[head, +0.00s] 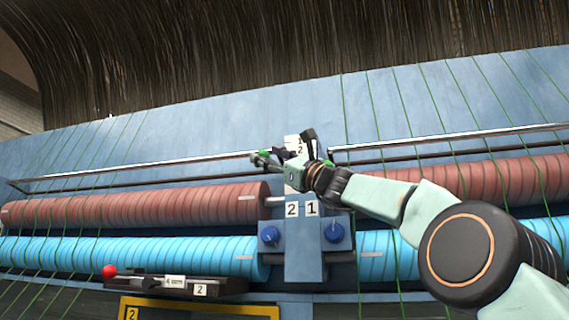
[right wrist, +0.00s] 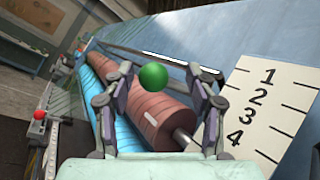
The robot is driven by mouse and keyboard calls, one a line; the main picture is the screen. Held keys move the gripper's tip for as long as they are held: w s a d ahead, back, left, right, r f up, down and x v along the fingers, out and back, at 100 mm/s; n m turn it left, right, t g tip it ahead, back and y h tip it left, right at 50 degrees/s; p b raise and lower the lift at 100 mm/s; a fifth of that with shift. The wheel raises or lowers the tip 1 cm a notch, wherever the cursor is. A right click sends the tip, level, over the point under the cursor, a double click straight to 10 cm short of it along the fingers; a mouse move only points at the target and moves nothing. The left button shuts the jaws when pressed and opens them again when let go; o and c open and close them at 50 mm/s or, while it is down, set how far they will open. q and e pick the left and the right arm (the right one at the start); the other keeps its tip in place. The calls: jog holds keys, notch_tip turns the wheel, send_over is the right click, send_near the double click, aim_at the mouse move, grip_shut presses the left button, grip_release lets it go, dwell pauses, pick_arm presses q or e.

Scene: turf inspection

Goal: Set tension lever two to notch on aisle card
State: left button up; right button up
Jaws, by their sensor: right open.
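My right gripper (head: 272,157) reaches over the middle post of the machine. In the right wrist view its fingers (right wrist: 155,95) are spread apart with a round green knob (right wrist: 153,76) showing between them; I cannot tell whether they touch it. The knob's lever shaft is hidden. A white scale card (right wrist: 268,105) marked 1, 2, 3, 4 with lines stands right of the fingers. In the head view it is mostly covered by my gripper. A yellow-framed card (head: 200,309) marked 2 is cut off at the bottom edge, its content unseen. My left gripper is not in view.
A red-knobbed lever (head: 109,271) sits on a black base labelled 2 at lower left. Red rolls (head: 140,207) and blue rolls (head: 130,252) run sideways, with green strands and metal rails nearby.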

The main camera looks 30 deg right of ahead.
jog(key=shift+s+d+f, duration=0.1)
jog(key=shift+s+f, duration=0.15)
jog(key=shift+s, duration=0.25)
jog(key=shift+s+f, duration=0.2)
jog(key=shift+s, duration=0.25)
jog(key=v, duration=0.3)
jog(key=shift+s+d+f, duration=0.1)
jog(key=shift+s+f, duration=0.1)
jog(key=shift+s, duration=0.05)
jog(key=shift+w+d, duration=0.1)
jog(key=shift+w, duration=0.05)
jog(key=shift+f, duration=0.1)
